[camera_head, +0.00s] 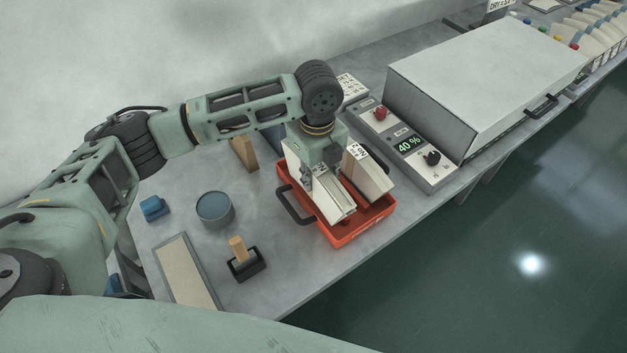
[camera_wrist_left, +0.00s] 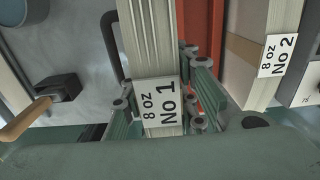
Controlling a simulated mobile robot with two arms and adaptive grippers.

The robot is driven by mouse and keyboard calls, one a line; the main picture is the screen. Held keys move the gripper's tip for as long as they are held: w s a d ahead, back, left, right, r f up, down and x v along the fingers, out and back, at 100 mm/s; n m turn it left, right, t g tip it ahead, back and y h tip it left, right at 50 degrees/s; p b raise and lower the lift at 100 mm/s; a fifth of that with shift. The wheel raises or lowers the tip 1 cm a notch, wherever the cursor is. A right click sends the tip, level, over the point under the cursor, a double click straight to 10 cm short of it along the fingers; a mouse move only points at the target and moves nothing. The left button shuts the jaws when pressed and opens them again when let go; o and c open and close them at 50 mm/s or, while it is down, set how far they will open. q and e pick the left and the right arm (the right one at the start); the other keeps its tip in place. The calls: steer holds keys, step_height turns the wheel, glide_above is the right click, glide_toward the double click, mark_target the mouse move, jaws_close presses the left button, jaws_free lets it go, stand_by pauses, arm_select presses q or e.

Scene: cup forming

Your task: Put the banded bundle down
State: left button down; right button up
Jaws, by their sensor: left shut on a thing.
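My left gripper (camera_head: 323,180) is shut on a pale bundle of stacked sheets (camera_head: 339,208), with a finger on each side of it. In the left wrist view this bundle (camera_wrist_left: 152,40) carries a label reading "8 oz No 1". It is over the left part of a red tray (camera_head: 346,239); I cannot tell whether it touches the tray floor. A second bundle (camera_head: 370,178), labelled "8 oz No 2" with a brown band, stands in the right part of the tray and also shows in the left wrist view (camera_wrist_left: 265,50). My right gripper is not in view.
Left of the tray are a round blue-topped container (camera_head: 214,208), a wooden-handled tool in a black holder (camera_head: 243,259), a blue block (camera_head: 154,208) and a framed pale board (camera_head: 187,274).

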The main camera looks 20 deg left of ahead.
mark_target(314, 185)
arm_select(q)
steer(key=shift+w+a+f, duration=0.4)
steer(key=shift+a+f, duration=0.05)
steer(key=shift+f, duration=0.2)
step_height(314, 185, down, 3)
steer(key=shift+f+p, duration=0.1)
steer(key=shift+p, duration=0.5)
steer(key=shift+f, duration=0.2)
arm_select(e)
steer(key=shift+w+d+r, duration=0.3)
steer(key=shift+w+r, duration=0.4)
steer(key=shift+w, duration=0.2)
arm_select(q)
steer(key=c, duration=1.7)
jaws_free()
steer(key=o, duration=0.3)
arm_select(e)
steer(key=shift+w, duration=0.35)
arm_select(q)
step_height(314, 185, up, 12)
steer(key=shift+r+b, duration=0.15)
steer(key=shift+b, duration=1.05)
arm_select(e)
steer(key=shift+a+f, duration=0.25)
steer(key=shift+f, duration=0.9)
